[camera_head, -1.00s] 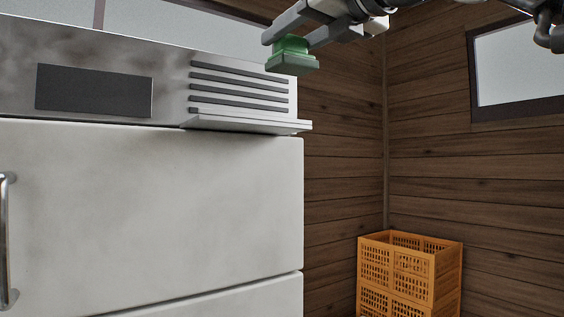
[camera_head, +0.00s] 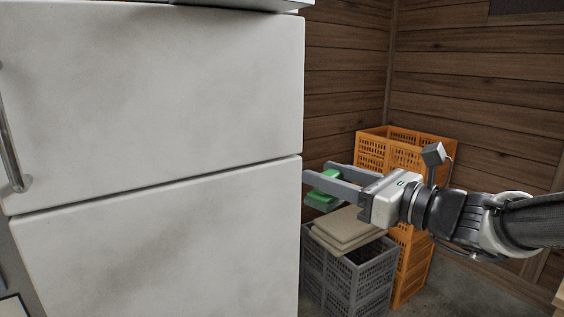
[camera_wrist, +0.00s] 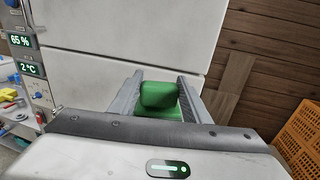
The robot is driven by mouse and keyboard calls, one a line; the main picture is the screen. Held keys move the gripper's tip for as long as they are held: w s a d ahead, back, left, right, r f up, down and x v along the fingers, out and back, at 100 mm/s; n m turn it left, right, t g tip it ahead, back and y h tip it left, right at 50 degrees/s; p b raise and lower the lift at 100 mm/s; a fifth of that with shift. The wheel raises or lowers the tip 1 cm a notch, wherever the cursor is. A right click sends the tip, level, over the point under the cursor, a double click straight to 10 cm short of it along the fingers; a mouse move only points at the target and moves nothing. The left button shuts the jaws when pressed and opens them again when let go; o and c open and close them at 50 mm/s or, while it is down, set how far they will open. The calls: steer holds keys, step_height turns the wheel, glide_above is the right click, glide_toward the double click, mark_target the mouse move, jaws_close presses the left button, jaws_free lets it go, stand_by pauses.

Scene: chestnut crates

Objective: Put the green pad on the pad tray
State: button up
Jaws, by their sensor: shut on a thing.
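The green pad (camera_head: 324,192) is between the two grey fingers of my gripper (camera_head: 319,173), which is shut on it. The fingers point left toward the white cabinet and hold the pad above the front of a grey crate. The wrist view also shows the green pad (camera_wrist: 160,95) gripped between the fingers, with the cabinet front behind it. Its lower part is partly hidden by my gripper body. I cannot pick out the pad tray with certainty in either view.
The large white cabinet (camera_head: 150,100) with a handle fills the left. A grey crate (camera_head: 374,285) bears folded beige cloth (camera_head: 350,227) below my gripper. Orange crates (camera_head: 372,150) stand behind. The wrist view shows displays (camera_wrist: 20,40) and a shelf with coloured items (camera_wrist: 12,80) at left.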

steer(key=w+d+f+g, duration=0.1)
steer(key=d+f, duration=0.1)
steer(key=f, duration=1.5)
steer(key=w+d+f+n+g+y, duration=0.1)
steer(key=d+f, duration=0.2)
steer(key=f, duration=1.5)
steer(key=shift+d+n+y, duration=0.3)
steer(key=shift+r, duration=0.15)
steer(key=shift+a, duration=0.15)
